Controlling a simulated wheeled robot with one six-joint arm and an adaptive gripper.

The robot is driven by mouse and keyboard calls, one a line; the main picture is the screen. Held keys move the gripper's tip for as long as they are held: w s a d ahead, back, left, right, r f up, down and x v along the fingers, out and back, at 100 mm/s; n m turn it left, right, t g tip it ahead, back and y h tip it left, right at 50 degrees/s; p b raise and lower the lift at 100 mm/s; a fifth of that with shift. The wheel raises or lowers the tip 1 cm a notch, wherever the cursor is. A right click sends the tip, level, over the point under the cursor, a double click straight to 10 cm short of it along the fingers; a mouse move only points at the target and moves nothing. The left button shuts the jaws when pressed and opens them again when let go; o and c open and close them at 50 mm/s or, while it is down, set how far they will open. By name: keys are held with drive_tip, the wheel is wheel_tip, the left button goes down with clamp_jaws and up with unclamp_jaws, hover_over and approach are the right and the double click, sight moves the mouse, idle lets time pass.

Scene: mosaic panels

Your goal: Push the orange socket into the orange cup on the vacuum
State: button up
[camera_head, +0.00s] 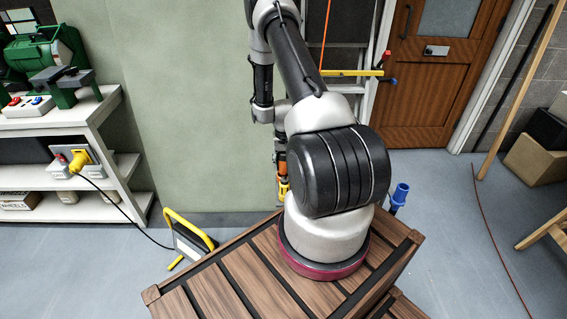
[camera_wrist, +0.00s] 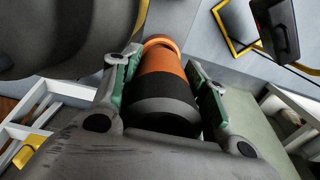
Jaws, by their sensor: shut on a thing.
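My gripper (camera_wrist: 163,62) is shut on an orange cylinder with a black band, which I take to be the orange socket (camera_wrist: 162,72). Its green-padded fingers lie on either side of it in the wrist view. In the head view my gripper hangs left of my arm, and the orange part (camera_head: 282,167) shows small there, with a bit of yellow at its lower end. I cannot make out the orange cup. A blue cup-like piece (camera_head: 401,194) stands out right of my arm; the vacuum itself is not clearly seen.
A yellow-framed work lamp (camera_head: 190,238) stands on the floor at the left, its cable running to a yellow plug (camera_head: 79,162) on the white shelf unit (camera_head: 118,165). A ladder with coloured pieces stands behind. A large dark rounded body fills the wrist view's upper left.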

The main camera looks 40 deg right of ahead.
drive_tip(key=shift+f, duration=1.7)
drive_tip(key=o, duration=1.4)
drive_tip(key=shift+r, duration=0.1)
wheel_tip(320, 180, up, 12)
drive_tip(key=shift+f, duration=0.1)
